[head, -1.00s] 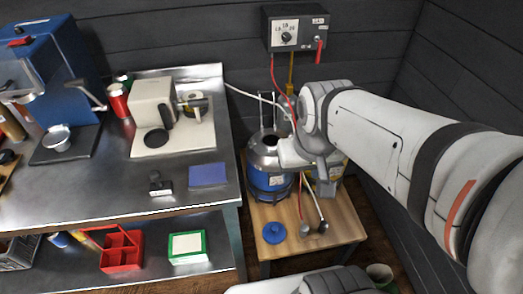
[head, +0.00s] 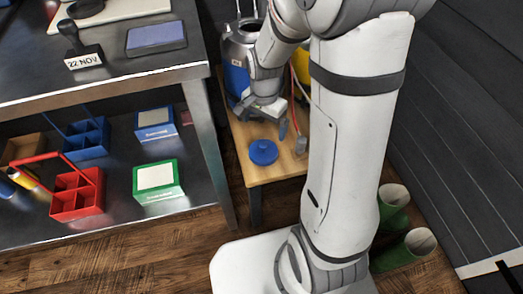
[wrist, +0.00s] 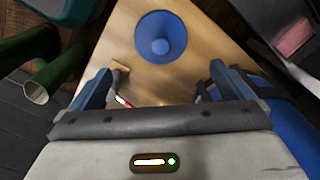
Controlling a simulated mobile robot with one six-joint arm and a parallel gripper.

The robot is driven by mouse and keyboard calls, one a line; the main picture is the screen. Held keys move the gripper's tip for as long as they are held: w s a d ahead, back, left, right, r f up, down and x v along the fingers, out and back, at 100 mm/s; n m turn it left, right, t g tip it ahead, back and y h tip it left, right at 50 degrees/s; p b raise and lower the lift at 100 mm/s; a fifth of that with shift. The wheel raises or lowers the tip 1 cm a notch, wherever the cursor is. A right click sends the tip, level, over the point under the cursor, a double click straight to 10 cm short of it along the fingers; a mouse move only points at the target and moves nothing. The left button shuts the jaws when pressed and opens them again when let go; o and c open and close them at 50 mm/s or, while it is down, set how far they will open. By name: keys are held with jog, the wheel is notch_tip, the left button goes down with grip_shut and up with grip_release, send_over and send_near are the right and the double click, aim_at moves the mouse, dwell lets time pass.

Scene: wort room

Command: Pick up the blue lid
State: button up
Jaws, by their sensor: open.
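The blue lid (head: 263,152) is round with a knob in its middle. It lies flat on the small wooden table (head: 240,130), near its front edge. In the wrist view the lid (wrist: 160,37) is at the top centre, beyond my fingertips and apart from them. My gripper (head: 275,125) hangs over the table just behind the lid in the head view. In the wrist view my gripper (wrist: 162,85) has its two fingers spread wide with nothing held between them.
A blue and silver pot (head: 238,65) stands on the table behind my gripper. A probe with a grey tip (head: 301,146) hangs at the table's right. The steel bench (head: 150,75) is on the left.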

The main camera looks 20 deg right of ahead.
aim_at(264, 144)
jog(key=shift+m, duration=0.5)
jog(key=f, duration=0.2)
jog(key=f+b, duration=0.1)
jog(key=f, duration=0.1)
jog(key=f+b, duration=0.1)
jog(key=f, duration=0.2)
jog(key=shift+w, duration=0.4)
notch_tip(264, 144, down, 6)
jog(key=b, duration=0.3)
jog(key=shift+s+d+r+b, duration=0.1)
jog(key=shift+d+r+b, duration=0.1)
jog(key=shift+b, duration=0.2)
jog(key=shift+r, duration=0.1)
jog(key=shift+c, duration=0.2)
jog(key=c, duration=0.9)
jog(key=shift+o, duration=0.2)
